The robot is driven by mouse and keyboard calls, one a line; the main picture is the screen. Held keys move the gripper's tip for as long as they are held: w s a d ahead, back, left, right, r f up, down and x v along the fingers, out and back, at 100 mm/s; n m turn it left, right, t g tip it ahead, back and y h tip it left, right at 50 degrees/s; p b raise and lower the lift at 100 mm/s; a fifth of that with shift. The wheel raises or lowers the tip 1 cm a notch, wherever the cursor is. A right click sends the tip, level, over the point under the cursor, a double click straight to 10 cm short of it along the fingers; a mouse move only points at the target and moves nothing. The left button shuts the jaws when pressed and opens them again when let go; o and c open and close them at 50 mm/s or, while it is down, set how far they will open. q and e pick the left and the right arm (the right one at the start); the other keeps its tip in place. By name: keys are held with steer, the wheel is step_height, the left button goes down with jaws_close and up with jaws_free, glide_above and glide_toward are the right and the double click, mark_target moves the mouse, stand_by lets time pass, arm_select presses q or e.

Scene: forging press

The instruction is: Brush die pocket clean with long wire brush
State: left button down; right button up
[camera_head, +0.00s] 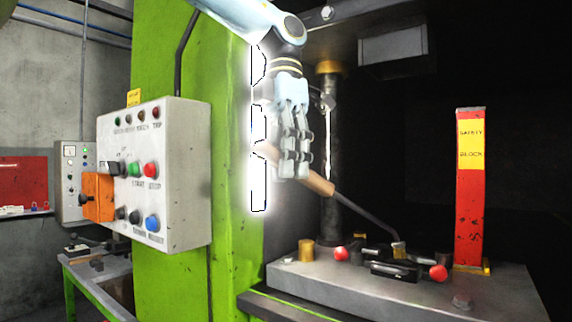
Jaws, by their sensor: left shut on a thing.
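My left gripper (293,170) comes down from the top of the head view and is shut on the wooden handle of the long wire brush (322,186). The brush's dark rod slants down to the right. Its small brush head (399,250) is at the dark die (392,268) on the press bed; whether it touches the pocket surface I cannot tell. The pocket's inside is hidden by the die's rim. My right gripper is not in view.
A red safety block (470,200) stands upright on the press bed (500,293), right of the die. The upper die block (393,58) hangs above. A guide column (333,130) stands behind my gripper. A control box (155,180) and green press frame (235,150) are at left.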

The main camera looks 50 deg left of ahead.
arm_select(q)
steer(key=shift+s+d+p+v, duration=0.1)
steer(key=shift+d+p+v, duration=0.05)
steer(key=shift+p+v, duration=0.6)
steer(key=shift+s+d+p+v, duration=0.15)
steer(key=shift+p+v, duration=0.25)
steer(key=shift+v, duration=0.55)
steer(key=s+a+r+b, duration=0.1)
steer(key=s+b, duration=0.5)
steer(key=s, duration=0.4)
steer(key=s+a+r+b, duration=0.1)
steer(key=s+b, duration=0.6)
steer(key=s, duration=0.2)
steer(key=shift+s+a, duration=0.4)
steer(key=shift+r, duration=0.1)
